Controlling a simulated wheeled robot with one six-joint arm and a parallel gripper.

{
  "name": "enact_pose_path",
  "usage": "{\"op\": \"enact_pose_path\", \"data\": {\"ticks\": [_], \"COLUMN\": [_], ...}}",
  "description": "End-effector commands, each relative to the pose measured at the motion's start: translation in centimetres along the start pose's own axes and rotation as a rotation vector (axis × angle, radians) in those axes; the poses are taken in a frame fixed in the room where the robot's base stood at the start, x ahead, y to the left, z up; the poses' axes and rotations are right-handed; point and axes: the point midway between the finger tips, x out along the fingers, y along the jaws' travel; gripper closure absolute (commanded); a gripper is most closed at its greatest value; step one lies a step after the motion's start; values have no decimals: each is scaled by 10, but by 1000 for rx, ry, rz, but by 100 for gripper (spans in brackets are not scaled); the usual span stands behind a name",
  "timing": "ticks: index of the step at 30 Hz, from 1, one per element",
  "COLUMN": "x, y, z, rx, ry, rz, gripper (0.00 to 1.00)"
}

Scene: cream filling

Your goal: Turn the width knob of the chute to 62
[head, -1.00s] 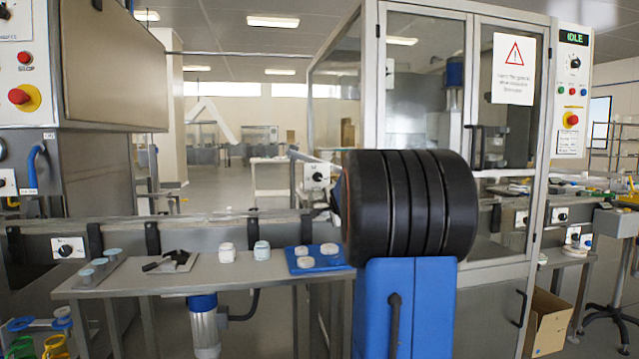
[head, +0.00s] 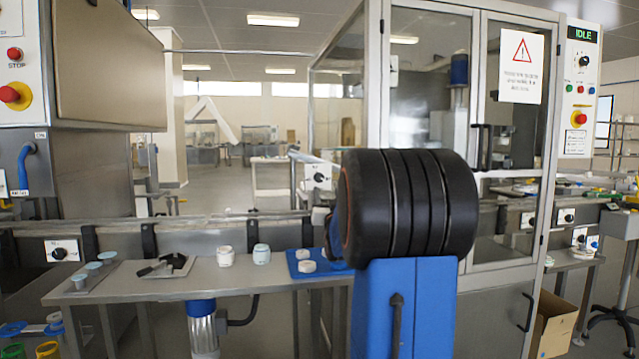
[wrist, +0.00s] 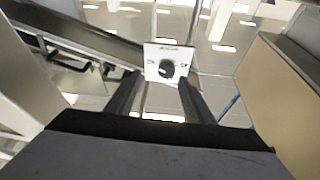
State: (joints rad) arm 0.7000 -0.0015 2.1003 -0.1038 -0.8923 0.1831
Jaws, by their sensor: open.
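A black round knob (wrist: 167,69) sits on a white plate (wrist: 152,50) in the wrist view, at the end of a long rail. My gripper (wrist: 158,92) is open, with one dark finger on either side of the knob in the picture. The fingers appear short of it, and nothing is between them. In the head view a similar dark knob on a white plate (head: 318,177) shows just left of my black arm link, which hides my gripper. The number the knob points to is too small to read.
A narrow table (head: 210,279) stands in front, holding white jars (head: 226,256), a blue tray (head: 332,266) and a dark tool on a small tray. A glass-doored cabinet (head: 428,80) stands at the right. A beige panel (wrist: 290,90) lies at the right of the wrist view.

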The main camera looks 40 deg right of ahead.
Motion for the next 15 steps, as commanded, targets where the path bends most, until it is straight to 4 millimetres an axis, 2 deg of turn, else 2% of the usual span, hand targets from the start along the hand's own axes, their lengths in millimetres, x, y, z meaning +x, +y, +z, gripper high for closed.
{"op": "enact_pose_path", "data": {"ticks": [3, 7, 15], "x": [-1, 6, 44], "y": [-10, -12, -13], "z": [-3, -4, -5], "rx": [-22, -27, -26], "ry": [25, 31, 30], "rz": [-40, -49, -47], "gripper": [52, 52, 52]}}
